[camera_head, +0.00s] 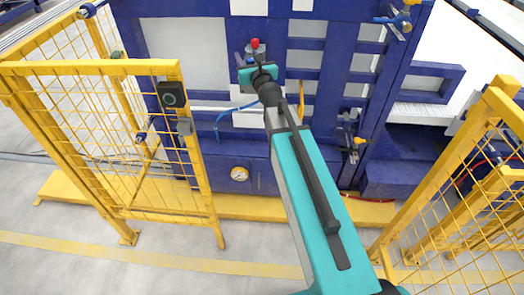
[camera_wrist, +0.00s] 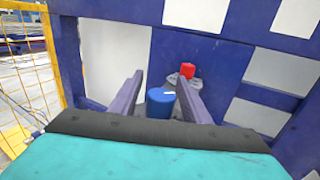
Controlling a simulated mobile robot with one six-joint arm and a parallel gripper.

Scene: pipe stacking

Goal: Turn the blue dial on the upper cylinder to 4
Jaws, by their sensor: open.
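The blue dial (camera_wrist: 159,105) shows in the wrist view as a short blue cylinder with a small white mark on its top right. My gripper (camera_wrist: 161,80) is open, with one finger on each side of the dial. I cannot tell whether the fingers touch it. No numbers can be read. A red knob (camera_wrist: 187,70) on a grey base sits just beyond the dial, near the right finger. In the head view my gripper (camera_head: 255,56) is at the blue machine front, just below the red knob (camera_head: 255,43). The dial is hidden there.
The blue machine frame (camera_head: 305,28) with pale panels stands behind my gripper. A blue hose (camera_head: 222,117) hangs to its left, and a round gauge (camera_head: 239,174) sits lower down. Yellow mesh fences (camera_head: 190,150) stand left and right. The floor in front is clear.

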